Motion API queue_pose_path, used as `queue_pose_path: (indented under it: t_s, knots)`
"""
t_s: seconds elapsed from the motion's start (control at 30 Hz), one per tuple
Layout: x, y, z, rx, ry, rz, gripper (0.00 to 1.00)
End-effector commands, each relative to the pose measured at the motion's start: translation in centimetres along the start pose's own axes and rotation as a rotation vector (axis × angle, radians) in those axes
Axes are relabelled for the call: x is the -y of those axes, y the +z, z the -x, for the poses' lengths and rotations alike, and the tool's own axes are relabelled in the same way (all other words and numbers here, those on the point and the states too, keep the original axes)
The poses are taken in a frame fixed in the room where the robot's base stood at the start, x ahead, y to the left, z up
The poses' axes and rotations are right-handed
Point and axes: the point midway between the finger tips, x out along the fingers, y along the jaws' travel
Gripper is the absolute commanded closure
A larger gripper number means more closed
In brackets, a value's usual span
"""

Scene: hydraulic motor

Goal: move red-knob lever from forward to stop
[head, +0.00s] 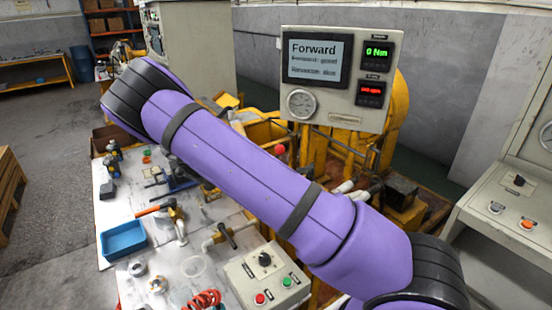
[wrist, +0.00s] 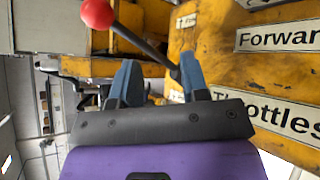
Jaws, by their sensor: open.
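The lever's red knob (wrist: 97,14) is at the upper left of the wrist view. Its black rod (wrist: 140,42) slants down to the right, and its lower end shows near my right fingertip. My gripper (wrist: 159,62) is open with two blue fingers apart. The rod crosses the picture just beyond the fingertips; I cannot tell the depth or whether they touch. The knob is outside the fingers, up and left. In the head view a red knob (head: 280,149) shows just above my purple arm, with its rod mostly hidden; my gripper is hidden there.
The display (head: 316,61) reads "Forward", with 0 Nm on the green meter (head: 377,52). Yellow machinery (wrist: 215,45) bears "Forward" and "Throttles" labels. A white bench (head: 117,205) holds a blue bin (head: 123,240), tools and a control box (head: 266,277).

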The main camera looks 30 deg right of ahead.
Motion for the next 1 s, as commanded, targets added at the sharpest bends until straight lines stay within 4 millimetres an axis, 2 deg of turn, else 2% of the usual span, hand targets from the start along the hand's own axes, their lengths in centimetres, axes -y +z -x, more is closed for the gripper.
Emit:
queue_pose_path:
  t_s: [0.2, 0.4, 0.6, 0.73, 1.0]
  knots:
    - [-0.2, -0.3, -1.4, 0.106, 0.194, 0.312, 0.59]
    - [-1.0, -0.7, -1.6, 0.173, 0.319, 0.497, 0.59]
    - [-1.4, -0.9, -1.7, 0.202, 0.369, 0.567, 0.59]
    - [-1.8, -0.8, -2.5, 0.205, 0.375, 0.574, 0.59]
    - [-3.5, -0.4, -6.5, 0.205, 0.373, 0.571, 0.59]
